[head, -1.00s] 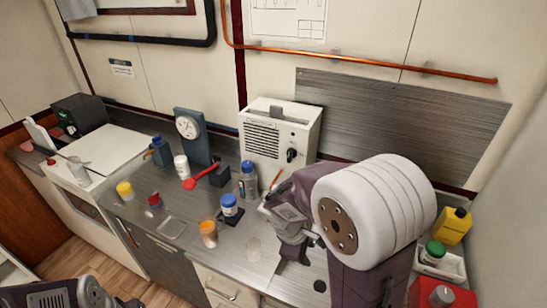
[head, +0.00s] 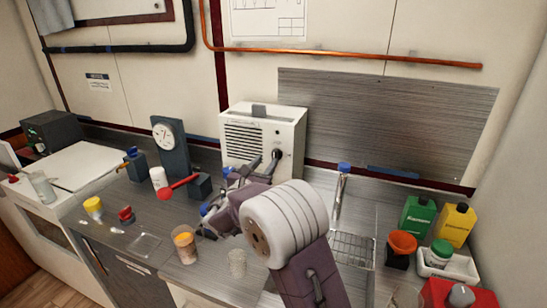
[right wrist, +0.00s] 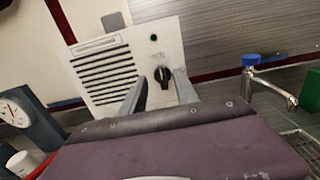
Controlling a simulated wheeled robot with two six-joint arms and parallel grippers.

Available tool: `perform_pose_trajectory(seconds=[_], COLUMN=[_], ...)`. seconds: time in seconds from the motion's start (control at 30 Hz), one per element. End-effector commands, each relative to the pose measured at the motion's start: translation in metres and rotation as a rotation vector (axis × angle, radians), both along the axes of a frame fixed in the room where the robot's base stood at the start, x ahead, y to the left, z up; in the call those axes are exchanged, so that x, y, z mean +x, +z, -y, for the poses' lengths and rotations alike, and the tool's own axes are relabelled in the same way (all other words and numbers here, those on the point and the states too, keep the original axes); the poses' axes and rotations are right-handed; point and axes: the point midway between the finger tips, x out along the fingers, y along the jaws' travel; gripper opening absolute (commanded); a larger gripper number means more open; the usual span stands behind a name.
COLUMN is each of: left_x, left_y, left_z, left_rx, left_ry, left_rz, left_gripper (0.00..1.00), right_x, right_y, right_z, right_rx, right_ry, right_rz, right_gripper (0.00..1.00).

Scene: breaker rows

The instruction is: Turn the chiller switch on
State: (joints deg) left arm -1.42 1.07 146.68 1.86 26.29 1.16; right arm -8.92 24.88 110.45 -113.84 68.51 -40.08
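The chiller seems to be the cream box (head: 262,117) with a slatted vent, standing against the back wall. Its black rotary switch (right wrist: 162,76) is on the front panel, right of the vent, with a dark green lamp (right wrist: 153,38) above it. My right gripper (head: 271,166) reaches up to the chiller front. In the right wrist view its two fingers (right wrist: 159,94) are apart, one on each side of the switch, with gaps visible. Contact cannot be told. The switch's exact setting is hard to read. My left gripper is out of view.
A red-handled lever (head: 178,187) and a dial gauge stand (head: 170,150) are left of the chiller. An orange cup (head: 185,244) and a clear cup (head: 237,263) stand near the front. A tap (head: 341,190) and sink are right; bottles (head: 418,216) stand farther right.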

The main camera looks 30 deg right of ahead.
Motion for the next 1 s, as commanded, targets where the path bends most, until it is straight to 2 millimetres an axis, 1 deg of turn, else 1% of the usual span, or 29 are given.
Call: perform_pose_trajectory(seconds=[0.03,0.13,0.3,0.43,0.67,0.7,0.77,0.8,0.83,1.0], left_x=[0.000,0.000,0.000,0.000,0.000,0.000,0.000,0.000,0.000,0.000], left_y=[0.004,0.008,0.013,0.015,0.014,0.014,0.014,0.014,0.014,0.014], left_z=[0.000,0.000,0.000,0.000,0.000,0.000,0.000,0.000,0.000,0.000], left_rx=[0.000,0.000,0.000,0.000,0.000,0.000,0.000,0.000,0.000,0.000], left_ry=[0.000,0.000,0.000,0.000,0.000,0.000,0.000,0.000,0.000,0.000], left_rz=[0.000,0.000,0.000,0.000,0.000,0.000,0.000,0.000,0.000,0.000], left_gripper=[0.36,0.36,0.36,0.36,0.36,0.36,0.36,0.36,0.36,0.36], right_x=[0.006,0.020,0.040,0.047,0.048,0.048,0.048,0.048,0.048,0.048], right_y=[0.001,0.001,0.001,0.000,-0.001,-0.001,-0.001,-0.001,-0.001,-0.002], right_z=[0.010,0.027,0.049,0.057,0.058,0.058,0.058,0.058,0.058,0.057], right_rx=[0.002,0.002,0.003,0.004,0.004,0.004,0.004,0.004,0.004,0.005], right_ry=[-0.005,-0.006,-0.003,-0.002,-0.001,-0.001,-0.001,-0.001,-0.001,-0.001], right_rz=[-0.001,-0.001,-0.001,0.000,-0.002,-0.002,-0.001,-0.001,-0.001,-0.005], right_gripper=[0.36,0.36,0.36,0.36,0.36,0.34,0.17,0.06,0.00,0.00])
